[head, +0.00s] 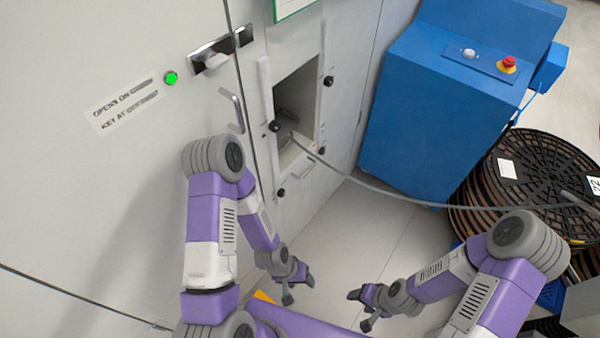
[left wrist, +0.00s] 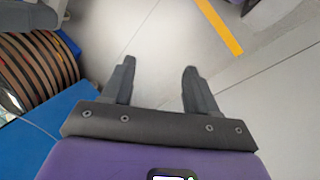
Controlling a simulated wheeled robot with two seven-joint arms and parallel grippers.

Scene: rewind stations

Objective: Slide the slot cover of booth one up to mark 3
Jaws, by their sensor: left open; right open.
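A slot opening (head: 297,100) is set in the pale wall panel in the head view, with a light frame and several black knobs around it. I cannot make out any mark numbers, nor tell for sure which part is the slot cover. My left gripper (head: 297,287) is low, below the opening and apart from it. In the left wrist view its two fingers (left wrist: 158,85) are spread with bare floor between them. My right gripper (head: 360,307) is open and empty above the floor, right of the left one.
A grey cable (head: 390,192) runs from the opening to stacked black reels (head: 545,170) at the right. A blue cabinet (head: 430,110) with a red button (head: 508,64) stands behind. A door handle (head: 232,110) and a green light (head: 171,78) are on the left wall. Floor (head: 370,240) between is clear.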

